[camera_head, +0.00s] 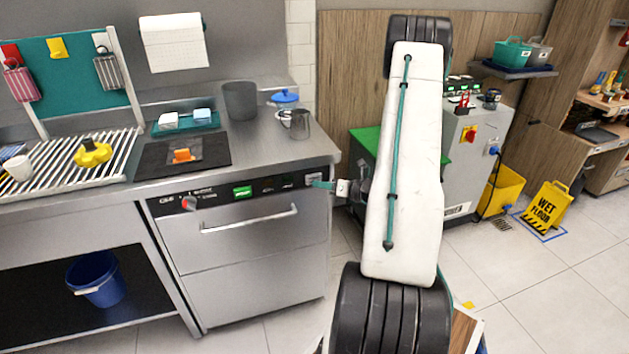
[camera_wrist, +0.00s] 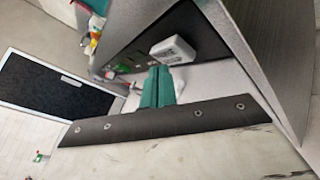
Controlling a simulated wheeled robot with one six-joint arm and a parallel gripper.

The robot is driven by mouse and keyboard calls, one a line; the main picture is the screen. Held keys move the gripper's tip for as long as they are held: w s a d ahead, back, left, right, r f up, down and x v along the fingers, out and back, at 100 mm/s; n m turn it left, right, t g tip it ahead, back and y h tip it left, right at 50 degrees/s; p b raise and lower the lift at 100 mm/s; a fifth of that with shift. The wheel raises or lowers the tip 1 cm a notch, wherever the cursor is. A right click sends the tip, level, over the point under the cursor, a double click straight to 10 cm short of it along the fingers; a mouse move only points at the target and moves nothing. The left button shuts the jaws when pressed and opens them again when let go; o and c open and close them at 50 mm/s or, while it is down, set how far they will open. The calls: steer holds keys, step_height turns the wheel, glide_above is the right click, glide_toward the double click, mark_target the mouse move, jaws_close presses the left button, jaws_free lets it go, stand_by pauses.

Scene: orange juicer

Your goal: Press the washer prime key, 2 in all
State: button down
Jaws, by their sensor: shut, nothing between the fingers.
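The steel undercounter washer (camera_head: 250,250) has a dark control panel (camera_head: 215,194) along its top front edge. The panel carries a red-marked knob, a green display (camera_head: 243,192) and small keys too small to read. I cannot tell which key is the prime key. My gripper (camera_head: 318,184) is shut and empty at the right end of the panel. In the wrist view its teal fingers (camera_wrist: 158,72) point at the panel, just below a white box-like part (camera_wrist: 174,50). The green display (camera_wrist: 122,69) is farther along. Contact between fingertips and panel cannot be made out.
The washer's handle (camera_head: 250,219) runs below the panel. The counter above holds a dark mat with an orange item (camera_head: 182,156), a grey container (camera_head: 240,101) and a metal cup (camera_head: 300,124). A grey-white machine (camera_head: 465,150) stands to the right. Floor in front is open.

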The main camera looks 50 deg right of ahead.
steer(key=shift+s+a, duration=0.15)
steer(key=shift+s, duration=0.1)
steer(key=shift+s+a, duration=0.45)
steer(key=shift+s, duration=0.25)
steer(key=shift+s+a, duration=0.45)
steer(key=shift+s, duration=0.3)
steer(key=shift+s+a, duration=0.45)
steer(key=shift+s, duration=0.25)
stand_by(1.1)
steer(key=s+a, duration=0.2)
steer(key=s, duration=0.1)
steer(key=shift+s, duration=0.1)
steer(key=shift+d, duration=0.1)
steer(key=w+d, duration=0.4)
steer(key=w, duration=0.3)
steer(key=shift+w+d, duration=0.25)
steer(key=shift+w, duration=0.1)
stand_by(2.0)
